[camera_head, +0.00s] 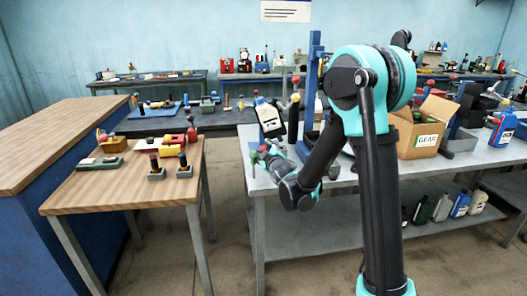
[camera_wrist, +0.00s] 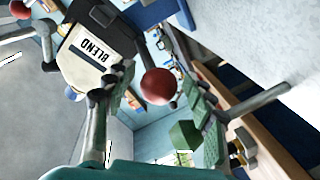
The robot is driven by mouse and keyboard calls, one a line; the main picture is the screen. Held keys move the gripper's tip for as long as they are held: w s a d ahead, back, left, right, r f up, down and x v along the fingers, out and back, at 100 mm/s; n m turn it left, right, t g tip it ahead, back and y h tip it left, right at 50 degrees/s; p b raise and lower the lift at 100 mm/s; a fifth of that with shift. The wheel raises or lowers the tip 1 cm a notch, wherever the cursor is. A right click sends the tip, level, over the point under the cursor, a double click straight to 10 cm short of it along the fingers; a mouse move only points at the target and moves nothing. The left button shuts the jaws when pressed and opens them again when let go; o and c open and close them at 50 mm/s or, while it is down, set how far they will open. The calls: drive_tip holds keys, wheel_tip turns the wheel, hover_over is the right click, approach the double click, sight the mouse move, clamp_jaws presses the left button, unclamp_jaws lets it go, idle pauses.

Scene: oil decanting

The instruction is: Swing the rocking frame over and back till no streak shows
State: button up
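The rocking frame stands by the blue post (camera_head: 311,95) at the left end of the grey metal bench. It carries a dark bottle (camera_head: 268,117) with a white label and blue cap, tilted in the head view. In the wrist view the bottle (camera_wrist: 90,50) shows its "BLEND" label. A red ball knob (camera_wrist: 160,86) shows between the green-padded fingers of my gripper (camera_wrist: 161,92). The fingers are spread, with gaps seen on both sides of the knob. In the head view my gripper (camera_head: 262,154) is low beside the bottle; its fingertips are small there.
A cardboard box marked GEAR (camera_head: 424,125) and a blue jug (camera_head: 503,127) stand on the bench to the right. A wooden table (camera_head: 125,190) with several small clamps and blocks is at left. Bare floor lies between table and bench.

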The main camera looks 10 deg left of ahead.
drive_tip(key=v, duration=1.2)
drive_tip(key=shift+d, duration=0.1)
drive_tip(key=shift+c, duration=0.5)
